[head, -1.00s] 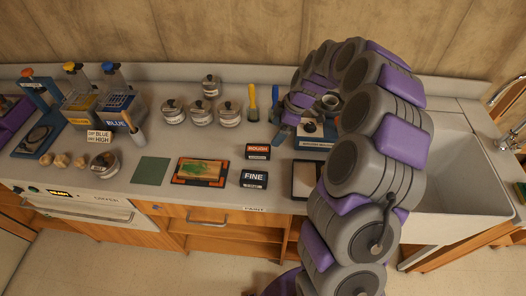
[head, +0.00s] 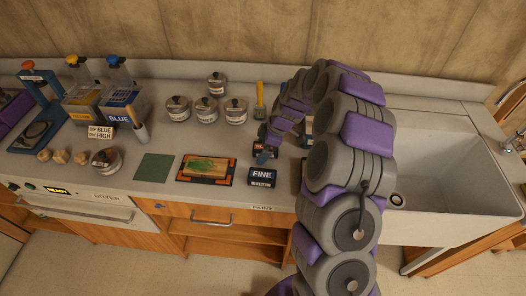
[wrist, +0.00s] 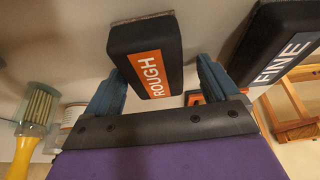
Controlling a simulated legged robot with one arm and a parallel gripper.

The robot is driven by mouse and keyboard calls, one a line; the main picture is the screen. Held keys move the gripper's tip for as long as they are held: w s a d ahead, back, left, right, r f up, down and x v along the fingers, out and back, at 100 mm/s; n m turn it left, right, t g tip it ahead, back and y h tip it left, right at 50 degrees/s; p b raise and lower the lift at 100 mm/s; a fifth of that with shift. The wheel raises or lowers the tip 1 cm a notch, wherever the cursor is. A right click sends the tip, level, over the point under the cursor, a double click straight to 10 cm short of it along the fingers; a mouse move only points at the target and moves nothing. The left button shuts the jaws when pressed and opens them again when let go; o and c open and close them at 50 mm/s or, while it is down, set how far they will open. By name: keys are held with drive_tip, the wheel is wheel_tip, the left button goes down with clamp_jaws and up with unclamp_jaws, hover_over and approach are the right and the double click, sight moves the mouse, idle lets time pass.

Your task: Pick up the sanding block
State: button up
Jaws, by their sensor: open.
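Two black blocks lie on the counter. One has an orange ROUGH label (wrist: 148,62), and the other has a dark FINE label (head: 262,177). In the wrist view the ROUGH block is between my gripper's (wrist: 160,74) two blue fingers, which are open with a finger at each side. A gap shows beside at least the right finger, and I cannot tell whether either finger touches. The FINE block (wrist: 283,42) is outside the right finger. In the head view my gripper (head: 264,152) is over the ROUGH block, which it partly hides.
A green-stained wood piece on an orange-edged tray (head: 180,178) and a green sheet (head: 155,167) lie to the left. Several lidded tins (head: 206,111) and a yellow-handled brush (head: 260,100) stand behind. The sink (head: 450,165) is at the right.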

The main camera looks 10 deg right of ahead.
drive_tip(key=d, duration=0.2)
drive_tip(key=shift+d, duration=0.35)
drive_tip(key=c, duration=0.6)
drive_tip(key=shift+c, duration=0.7)
drive_tip(key=shift+a, duration=0.25)
drive_tip(key=shift+c, duration=0.7)
drive_tip(key=shift+a, duration=0.85)
drive_tip(key=shift+c, duration=1)
drive_tip(key=shift+d+r, duration=0.25)
drive_tip(key=shift+d, duration=0.3)
drive_tip(key=shift+d+r, duration=0.2)
drive_tip(key=shift+r, duration=0.15)
wheel_tip(320, 180, up, 3)
drive_tip(key=shift+a+f+p, duration=0.1)
drive_tip(key=shift+p, duration=0.65)
drive_tip(key=s+d, duration=0.1)
drive_tip(key=s, duration=0.3)
drive_tip(key=s+d+p, duration=0.1)
drive_tip(key=s+d, duration=0.1)
drive_tip(key=s, duration=0.2)
drive_tip(key=s+d+r+p, duration=0.1)
drive_tip(key=s+d, duration=0.1)
drive_tip(key=s, duration=0.2)
drive_tip(key=shift+s+d, duration=0.25)
drive_tip(key=shift+s, duration=0.1)
drive_tip(key=shift+s+d, duration=0.1)
drive_tip(key=shift+s, duration=0.75)
drive_tip(key=shift+s+d, duration=0.1)
drive_tip(key=shift+d, duration=0.1)
drive_tip(key=shift+d, duration=0.2)
